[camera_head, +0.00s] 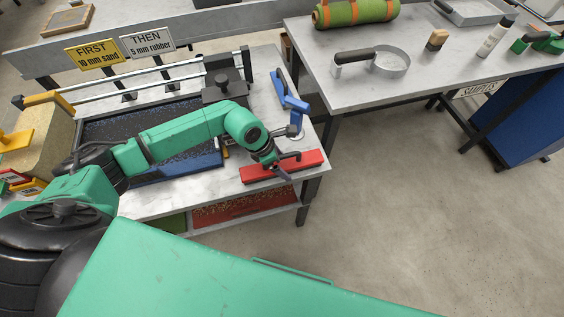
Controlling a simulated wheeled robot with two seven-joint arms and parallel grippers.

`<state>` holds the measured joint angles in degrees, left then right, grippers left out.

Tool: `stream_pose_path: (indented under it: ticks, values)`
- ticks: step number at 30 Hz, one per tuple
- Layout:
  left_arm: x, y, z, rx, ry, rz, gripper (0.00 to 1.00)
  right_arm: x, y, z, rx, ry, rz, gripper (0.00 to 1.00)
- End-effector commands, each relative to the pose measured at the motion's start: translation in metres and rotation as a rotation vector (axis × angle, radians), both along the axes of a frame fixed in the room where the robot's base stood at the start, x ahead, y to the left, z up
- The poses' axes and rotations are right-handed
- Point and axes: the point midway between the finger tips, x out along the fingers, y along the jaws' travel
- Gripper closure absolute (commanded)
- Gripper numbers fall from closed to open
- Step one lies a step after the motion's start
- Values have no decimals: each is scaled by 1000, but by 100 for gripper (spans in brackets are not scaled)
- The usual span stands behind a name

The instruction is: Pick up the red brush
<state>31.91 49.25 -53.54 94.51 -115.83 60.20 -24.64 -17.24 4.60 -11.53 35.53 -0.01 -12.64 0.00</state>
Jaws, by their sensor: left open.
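The red brush (308,161) lies near the front right corner of the grey work table (240,192). It is a long red bar with a dark handle on top. My left gripper (287,166) is open over the middle of the brush, with its dark fingers pointing down around the handle area. I cannot tell whether the fingers touch the brush. The gripper and wrist hide part of the brush and handle. My right gripper is not in view.
A dark blue-speckled tray (110,130) lies left, under rails. A blue tool (289,101) stands behind the brush. Signs (95,54) stand at the back. A second table (350,95) holds a pan (392,62), a bottle (495,37) and a green roll (357,11). Floor between is clear.

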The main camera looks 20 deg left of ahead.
Motion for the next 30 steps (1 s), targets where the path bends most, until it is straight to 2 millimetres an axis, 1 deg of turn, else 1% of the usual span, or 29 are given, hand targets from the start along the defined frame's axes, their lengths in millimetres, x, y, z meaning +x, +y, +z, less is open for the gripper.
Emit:
stream_pose_path:
  ticks: [3, 8, 9, 11, 12, 14, 15, 22, 25, 28, 29, 30]
  values:
    - [2, -3, -9, 0, -2, -1, 5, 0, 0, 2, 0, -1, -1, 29]
    - [2, -3, -10, 0, -2, -1, 5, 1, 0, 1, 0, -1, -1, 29]
    - [2, -3, -9, 0, -2, -1, 20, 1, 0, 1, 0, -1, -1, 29]
    - [2, -3, -9, 0, -2, -1, 43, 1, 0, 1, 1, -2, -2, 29]
    - [2, -3, -9, 0, -2, -1, 59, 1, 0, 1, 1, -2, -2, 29]
    - [2, -3, -9, 0, -2, -1, 82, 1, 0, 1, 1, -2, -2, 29]
    - [2, -3, -9, 0, -2, -1, 96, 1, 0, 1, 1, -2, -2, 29]
    - [3, -3, -8, -1, -3, 0, 96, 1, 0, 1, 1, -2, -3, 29]
    - [3, -3, -3, -2, -4, 0, 96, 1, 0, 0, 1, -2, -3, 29]
    - [4, -3, 9, -3, -6, -1, 96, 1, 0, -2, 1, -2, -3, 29]
    - [4, -3, 15, -2, -7, -1, 96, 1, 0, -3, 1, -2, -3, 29]
    - [4, -3, 25, -1, -9, -1, 96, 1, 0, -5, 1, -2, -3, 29]
